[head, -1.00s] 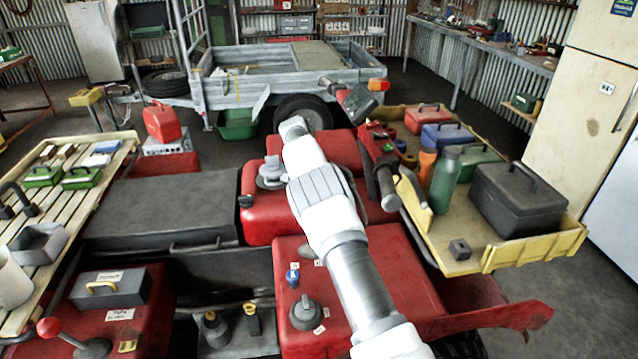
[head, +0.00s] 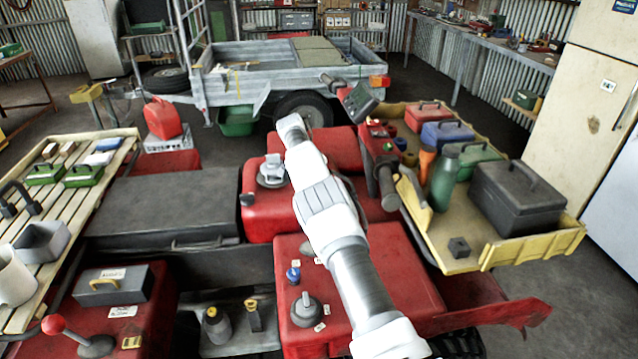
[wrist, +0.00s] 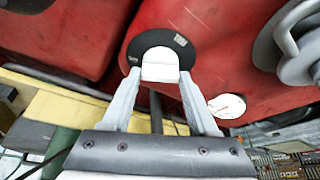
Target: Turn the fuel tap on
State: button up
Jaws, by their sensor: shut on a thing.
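In the wrist view my gripper (wrist: 159,77) has its two pale fingers on either side of a small off-white block-like handle (wrist: 160,64). The handle stands in front of a round black disc (wrist: 180,42) on the red bodywork. I take this to be the fuel tap; no lettering on it can be read. The gripper is shut on the handle. In the head view my white arm covers the gripper and the handle, so neither shows there.
A grey cap (head: 272,171) with a raised grip sits on the red body (head: 255,215). A blue knob (head: 293,273) and another grey knob (head: 306,310) are nearer. The yellow tray (head: 520,255), carrying boxes and a green bottle (head: 444,180), stands close on the right.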

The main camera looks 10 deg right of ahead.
jog(key=o, duration=1.4)
jog(key=v, duration=1.7)
jog(key=shift+a+r, duration=0.15)
